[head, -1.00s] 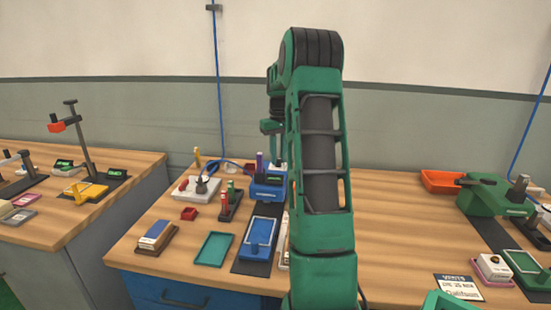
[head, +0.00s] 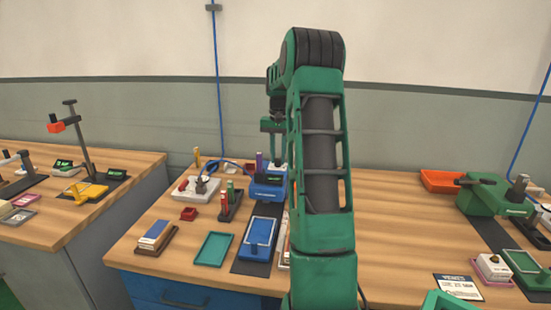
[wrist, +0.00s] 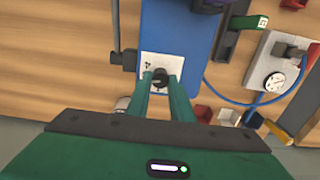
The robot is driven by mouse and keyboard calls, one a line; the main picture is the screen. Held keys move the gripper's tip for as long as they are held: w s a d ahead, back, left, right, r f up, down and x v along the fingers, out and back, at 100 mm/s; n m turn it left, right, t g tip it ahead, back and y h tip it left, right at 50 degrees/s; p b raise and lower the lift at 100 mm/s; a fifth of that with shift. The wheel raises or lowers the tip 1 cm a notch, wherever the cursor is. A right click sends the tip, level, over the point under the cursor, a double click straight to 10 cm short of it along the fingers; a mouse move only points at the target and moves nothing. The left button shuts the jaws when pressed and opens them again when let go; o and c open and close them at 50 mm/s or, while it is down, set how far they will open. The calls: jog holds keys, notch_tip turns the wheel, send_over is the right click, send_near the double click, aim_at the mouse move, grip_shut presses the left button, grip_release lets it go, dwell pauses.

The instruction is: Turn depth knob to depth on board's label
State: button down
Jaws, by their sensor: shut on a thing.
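The depth knob (wrist: 160,76) is small, dark and round in the wrist view. It sits on a white dial plate (wrist: 152,62) on a blue machine (wrist: 178,30). My gripper (wrist: 160,82) has its two green fingers shut on the knob, one on each side. The dial marks are too small to read. In the head view the blue machine (head: 266,192) stands on the workbench, below my gripper and partly behind my arm. The knob is not distinguishable there. I cannot make out a board's label with a readable depth.
A white box with a round gauge (wrist: 274,80) and a blue hose stands beside the machine. The bench right of my arm is mostly clear, up to a printed card (head: 458,287).

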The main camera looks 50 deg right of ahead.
aim_at(277, 159)
jog(key=shift+w+a, duration=0.15)
jog(key=c, duration=1.6)
grip_release()
jog(key=shift+o, duration=0.2)
jog(key=shift+r, duration=0.1)
notch_tip(277, 159, up, 11)
jog(key=shift+f, duration=0.2)
